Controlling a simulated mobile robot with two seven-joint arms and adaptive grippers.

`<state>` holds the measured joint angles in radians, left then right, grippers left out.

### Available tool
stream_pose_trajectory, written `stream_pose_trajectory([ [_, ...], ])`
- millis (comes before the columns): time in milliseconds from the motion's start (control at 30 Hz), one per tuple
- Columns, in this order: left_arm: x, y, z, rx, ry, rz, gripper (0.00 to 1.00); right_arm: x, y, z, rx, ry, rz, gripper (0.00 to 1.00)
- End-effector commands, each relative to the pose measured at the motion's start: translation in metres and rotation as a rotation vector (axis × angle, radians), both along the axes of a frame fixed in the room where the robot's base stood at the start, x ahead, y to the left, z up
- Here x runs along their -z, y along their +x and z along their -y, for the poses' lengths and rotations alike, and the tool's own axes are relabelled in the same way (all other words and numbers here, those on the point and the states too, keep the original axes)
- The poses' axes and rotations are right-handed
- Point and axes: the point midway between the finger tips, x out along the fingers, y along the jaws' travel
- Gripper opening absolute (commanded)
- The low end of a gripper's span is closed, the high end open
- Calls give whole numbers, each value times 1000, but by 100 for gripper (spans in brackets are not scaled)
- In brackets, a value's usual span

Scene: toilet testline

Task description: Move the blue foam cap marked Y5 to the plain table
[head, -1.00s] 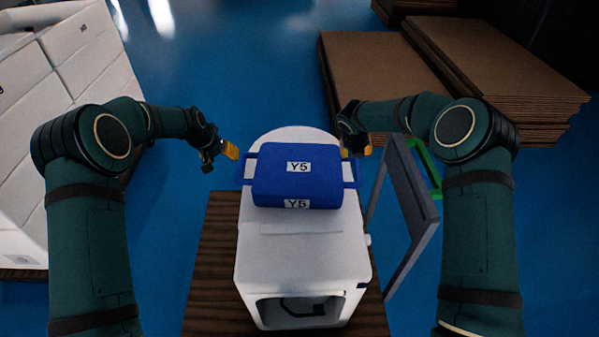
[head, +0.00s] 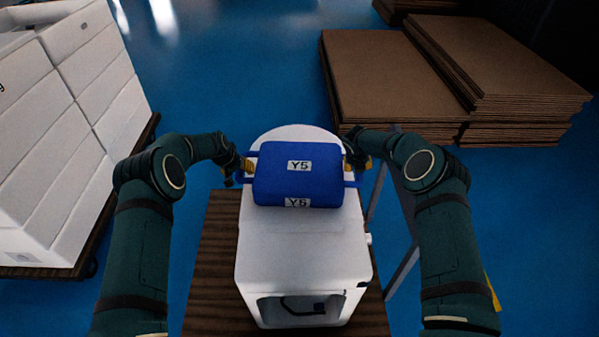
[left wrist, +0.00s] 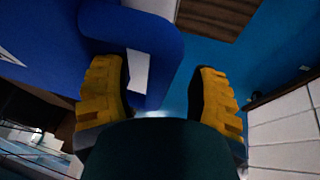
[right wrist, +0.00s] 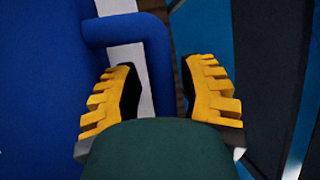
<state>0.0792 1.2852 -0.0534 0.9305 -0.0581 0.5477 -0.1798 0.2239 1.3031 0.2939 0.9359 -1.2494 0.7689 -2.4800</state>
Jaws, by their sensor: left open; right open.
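The blue foam cap marked Y5 (head: 275,178) lies on top of a white toilet unit (head: 300,240), with a loop handle on each side. My left gripper (head: 246,168) is open at the cap's left handle. In the left wrist view the blue handle (left wrist: 150,35) reaches between or just beyond the open yellow fingers (left wrist: 165,100). My right gripper (head: 356,164) is open at the cap's right side, partly hidden by its arm. In the right wrist view the handle (right wrist: 155,60) runs between the open fingers (right wrist: 165,95). The plain table cannot be identified in these views.
The toilet unit stands on a brown wooden base (head: 215,260). Stacked white boxes (head: 60,150) stand at the left. Flat brown board stacks (head: 390,75) lie at the back right. A grey frame (head: 403,270) stands close to the right of the unit.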

Motion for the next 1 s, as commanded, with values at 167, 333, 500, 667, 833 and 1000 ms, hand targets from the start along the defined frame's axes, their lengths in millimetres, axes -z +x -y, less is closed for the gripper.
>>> stream_pose_trajectory([
  [167,7,3,2,0,0,0,59,7,3,2,0,0,0,41],
  [333,8,3,2,0,0,0,59,7,3,2,-1,0,0,41],
  [500,8,3,2,0,0,0,47,7,3,2,0,0,0,30],
  [667,8,3,2,0,0,0,0,7,3,2,0,0,0,0],
  [833,8,3,2,0,0,1,0,8,3,2,0,0,0,0],
  [1000,8,3,2,0,0,1,0,8,3,2,0,0,0,0],
])
